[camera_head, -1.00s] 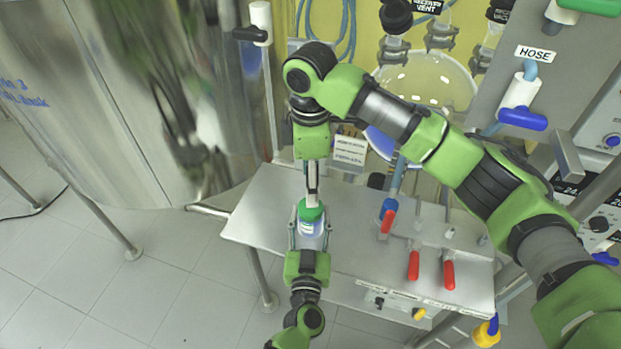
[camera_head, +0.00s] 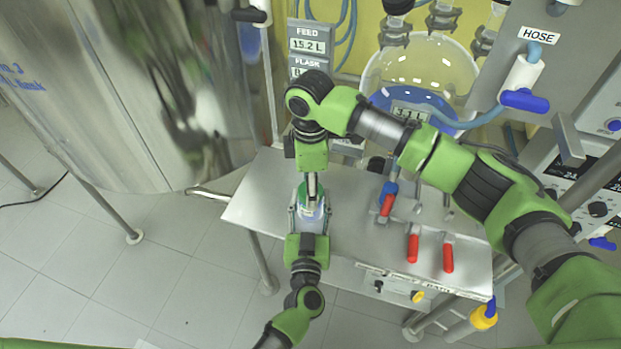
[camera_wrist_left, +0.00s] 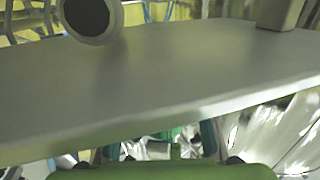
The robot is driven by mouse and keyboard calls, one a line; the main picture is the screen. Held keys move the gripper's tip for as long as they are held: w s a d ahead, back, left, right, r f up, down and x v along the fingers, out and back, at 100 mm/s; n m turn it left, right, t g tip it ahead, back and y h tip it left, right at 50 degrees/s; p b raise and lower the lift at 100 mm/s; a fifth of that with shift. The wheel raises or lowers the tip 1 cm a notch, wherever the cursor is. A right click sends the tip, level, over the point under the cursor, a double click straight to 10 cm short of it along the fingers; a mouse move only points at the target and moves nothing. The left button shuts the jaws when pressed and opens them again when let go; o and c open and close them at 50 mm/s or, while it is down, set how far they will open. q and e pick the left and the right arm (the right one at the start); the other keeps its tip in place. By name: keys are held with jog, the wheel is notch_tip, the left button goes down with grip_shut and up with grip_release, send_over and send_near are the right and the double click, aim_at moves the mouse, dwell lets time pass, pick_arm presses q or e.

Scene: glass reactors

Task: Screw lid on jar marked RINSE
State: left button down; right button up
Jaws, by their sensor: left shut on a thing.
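A small clear jar (camera_head: 313,214) with a whitish label and a green lid (camera_head: 303,194) at its top is upright near the left front of the metal table. The label's wording is too small to read. My left gripper (camera_head: 309,216) comes from below in the head view and is shut on the jar, one finger on each side. My right gripper (camera_head: 312,192) points down from above, its fingers at the lid. They are seen edge-on and partly hide the lid, so their opening cannot be told. How the lid sits on the jar is unclear.
The metal table (camera_head: 265,195) has a blue-and-red valve (camera_head: 388,197) and red handles (camera_head: 413,248) to the right. A large steel vessel (camera_head: 90,100) stands left. A glass flask (camera_head: 425,70) hangs behind. The table (camera_wrist_left: 150,85) also fills much of the left wrist view.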

jog(key=c, duration=1.2)
jog(key=shift+o, duration=0.2)
jog(key=m, duration=0.5)
jog(key=o, duration=1.2)
jog(key=shift+o, duration=0.2)
jog(key=shift+r, duration=2.25)
jog(key=shift+c, duration=0.4)
